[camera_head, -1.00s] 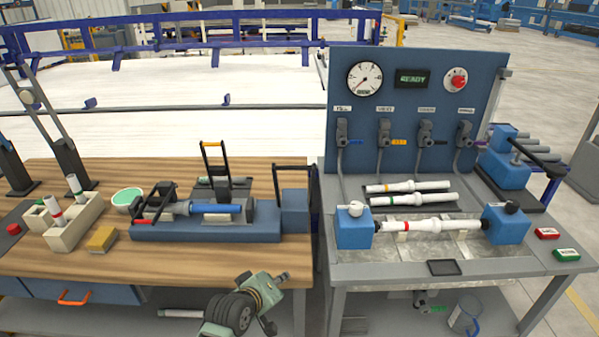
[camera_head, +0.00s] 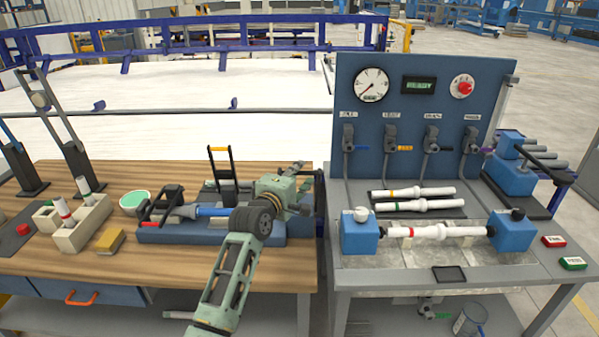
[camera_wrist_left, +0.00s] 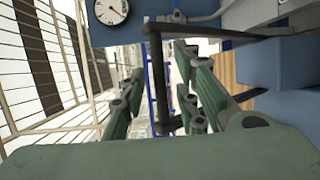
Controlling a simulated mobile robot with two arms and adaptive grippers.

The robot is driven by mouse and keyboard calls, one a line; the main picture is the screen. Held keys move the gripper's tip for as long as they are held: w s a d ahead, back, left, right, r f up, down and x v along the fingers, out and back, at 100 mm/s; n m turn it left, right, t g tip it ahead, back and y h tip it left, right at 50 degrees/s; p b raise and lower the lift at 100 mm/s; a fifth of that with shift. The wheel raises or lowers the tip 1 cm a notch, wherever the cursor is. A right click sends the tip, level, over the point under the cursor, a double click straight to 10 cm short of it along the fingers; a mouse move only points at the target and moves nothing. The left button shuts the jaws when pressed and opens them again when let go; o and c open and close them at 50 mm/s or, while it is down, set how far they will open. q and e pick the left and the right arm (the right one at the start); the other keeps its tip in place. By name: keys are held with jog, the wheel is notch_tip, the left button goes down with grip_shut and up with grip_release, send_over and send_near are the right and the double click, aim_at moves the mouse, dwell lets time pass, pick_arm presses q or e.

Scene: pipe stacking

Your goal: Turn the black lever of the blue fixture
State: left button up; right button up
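The blue fixture (camera_head: 165,234) lies on the wooden table, with a blue part clamped along it. Its black lever (camera_head: 319,190) stands at the fixture's right end, largely hidden by my left gripper (camera_head: 302,186) in the head view. In the left wrist view the black lever (camera_wrist_left: 158,80) runs down between the two green fingers of my left gripper (camera_wrist_left: 160,72). The fingers are apart, one on each side of the bar, with visible gaps. My right gripper is not in view.
An upright black handle with a yellow top (camera_head: 220,165) rises behind the fixture. A beige holder (camera_head: 82,228), a yellow block (camera_head: 110,241) and a green bowl (camera_head: 133,202) stand left. The steel bench with a gauge panel (camera_head: 420,100) adjoins on the right.

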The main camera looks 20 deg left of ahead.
pick_arm(q)
jog(key=shift+w, duration=0.45)
grip_shut()
dwell(0.4)
